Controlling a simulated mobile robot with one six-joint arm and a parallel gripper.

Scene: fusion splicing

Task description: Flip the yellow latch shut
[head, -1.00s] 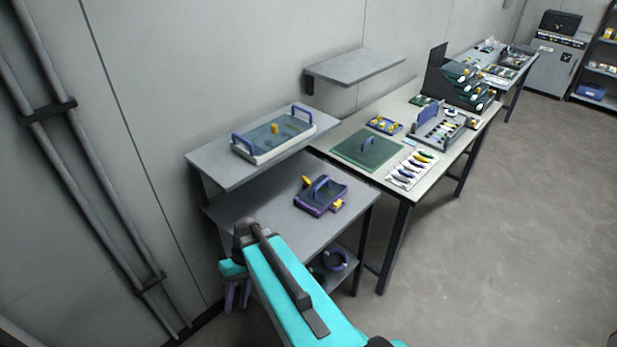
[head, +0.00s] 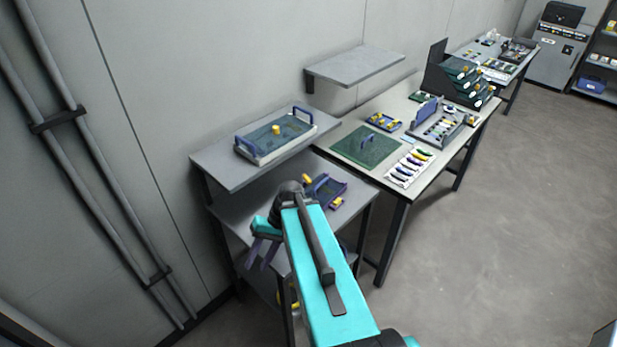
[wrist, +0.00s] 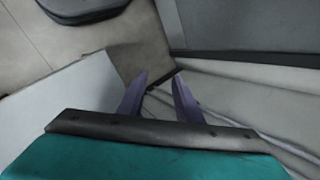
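A blue-purple box with a handle (head: 328,188) rests on the lower grey shelf, partly hidden behind my arm. It has two yellow parts, one at its back left (head: 307,179) and one at its front right (head: 336,203). Either could be the latch, and I cannot tell whether it is open or shut. My gripper (head: 261,254) points down at the left of the lower shelf, apart from the box. In the wrist view its purple fingers (wrist: 160,75) are spread with nothing between them. The box does not clearly show there.
A clear-lidded tray (head: 262,158) with blue handles and a yellow knob sits on the upper shelf (head: 225,175). To the right stands a table (head: 398,185) with a green mat, tools and racks. The wall is close on the left; open floor lies right.

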